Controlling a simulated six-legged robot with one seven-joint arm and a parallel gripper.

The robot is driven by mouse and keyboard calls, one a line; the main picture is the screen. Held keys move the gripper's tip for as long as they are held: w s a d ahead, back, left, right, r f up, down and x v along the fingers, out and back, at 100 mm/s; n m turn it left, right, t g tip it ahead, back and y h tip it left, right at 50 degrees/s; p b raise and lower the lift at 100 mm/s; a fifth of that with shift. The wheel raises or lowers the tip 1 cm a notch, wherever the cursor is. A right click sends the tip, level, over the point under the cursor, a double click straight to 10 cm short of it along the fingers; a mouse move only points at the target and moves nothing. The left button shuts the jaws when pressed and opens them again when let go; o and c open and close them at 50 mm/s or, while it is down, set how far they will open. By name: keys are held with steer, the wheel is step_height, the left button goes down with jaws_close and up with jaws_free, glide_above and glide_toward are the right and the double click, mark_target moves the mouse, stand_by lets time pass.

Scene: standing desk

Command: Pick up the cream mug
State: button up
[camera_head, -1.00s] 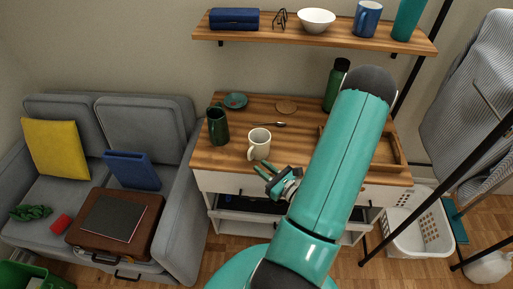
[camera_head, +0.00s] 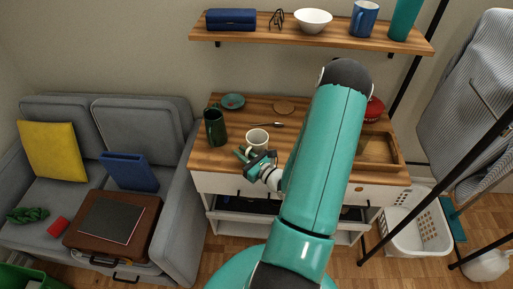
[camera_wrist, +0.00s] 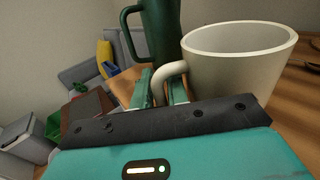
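The cream mug (camera_head: 257,137) stands upright near the front of the wooden desk top. In the wrist view the cream mug (camera_wrist: 240,75) is large and close, with its handle on the left side. My gripper (camera_head: 243,152) is at the mug's front left in the head view. In the wrist view my gripper (camera_wrist: 161,84) has one finger on each side of the mug's handle. The fingers look parted, with the handle's lower part between them. Whether they touch the handle is unclear.
A spoon (camera_head: 268,124), a teal dish (camera_head: 232,101) and a coaster (camera_head: 284,107) lie behind. A wooden tray (camera_head: 398,148) is at the right.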

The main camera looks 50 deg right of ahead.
jaws_close()
steer(key=shift+r, duration=0.25)
